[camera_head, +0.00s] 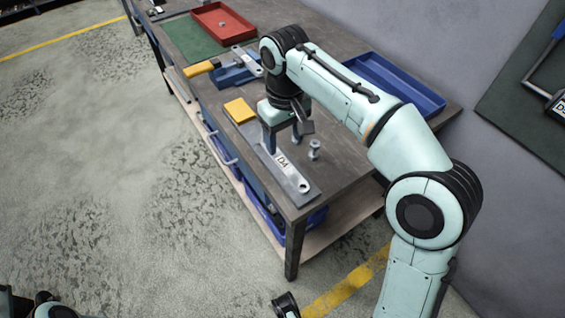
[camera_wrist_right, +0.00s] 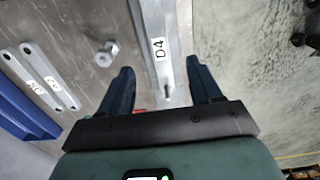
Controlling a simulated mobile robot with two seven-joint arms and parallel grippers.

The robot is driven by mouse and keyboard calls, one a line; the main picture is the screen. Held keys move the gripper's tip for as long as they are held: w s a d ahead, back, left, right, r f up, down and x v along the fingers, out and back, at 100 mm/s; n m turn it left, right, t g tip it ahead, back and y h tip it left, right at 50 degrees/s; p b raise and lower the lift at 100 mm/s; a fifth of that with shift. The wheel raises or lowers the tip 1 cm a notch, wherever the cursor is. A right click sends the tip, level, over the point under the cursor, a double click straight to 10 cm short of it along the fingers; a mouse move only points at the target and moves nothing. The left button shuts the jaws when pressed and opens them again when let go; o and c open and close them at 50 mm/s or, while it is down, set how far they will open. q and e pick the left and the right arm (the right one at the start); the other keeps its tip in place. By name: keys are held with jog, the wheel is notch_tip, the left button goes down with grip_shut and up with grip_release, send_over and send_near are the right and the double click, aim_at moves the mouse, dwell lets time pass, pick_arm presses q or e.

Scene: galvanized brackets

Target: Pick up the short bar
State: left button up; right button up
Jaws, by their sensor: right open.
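A flat metal bar labelled D4 (camera_head: 291,173) lies along the front edge of the workbench, with a hole at its near end. My right gripper (camera_head: 286,137) is open above its far part and points down. In the right wrist view, the D4 bar (camera_wrist_right: 164,70) runs between the two open fingers (camera_wrist_right: 159,70), with no visible grip on it. Two more pale labelled bars (camera_wrist_right: 50,78) lie side by side at the left of that view. I cannot tell from their labels which bar is the short one. My left gripper is not clearly in view.
Upright bolts (camera_head: 314,149) stand beside the D4 bar; one shows in the wrist view (camera_wrist_right: 106,54). A yellow block (camera_head: 239,110) lies beyond the gripper. A blue tray (camera_head: 400,85) is by the wall. A red tray (camera_head: 222,20) rests at the far end near a green mat (camera_head: 190,38).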

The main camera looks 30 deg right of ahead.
aim_at(285, 164)
notch_tip(285, 164, down, 4)
jog(key=shift+b, duration=0.5)
notch_tip(285, 164, down, 5)
jog(key=shift+d+f+b, duration=0.1)
jog(key=shift+b, duration=0.95)
jog(key=c, duration=1.1)
pick_arm(q)
jog(key=shift+t, duration=0.7)
jog(key=w+f, duration=0.1)
jog(key=f, duration=0.1)
jog(key=w+a+f, duration=0.1)
jog(key=w, duration=0.1)
jog(key=shift+w+a+f, duration=0.1)
jog(key=shift+w+f, duration=0.2)
jog(key=shift+f, duration=0.1)
pick_arm(e)
grip_shut()
jog(key=shift+r, duration=0.2)
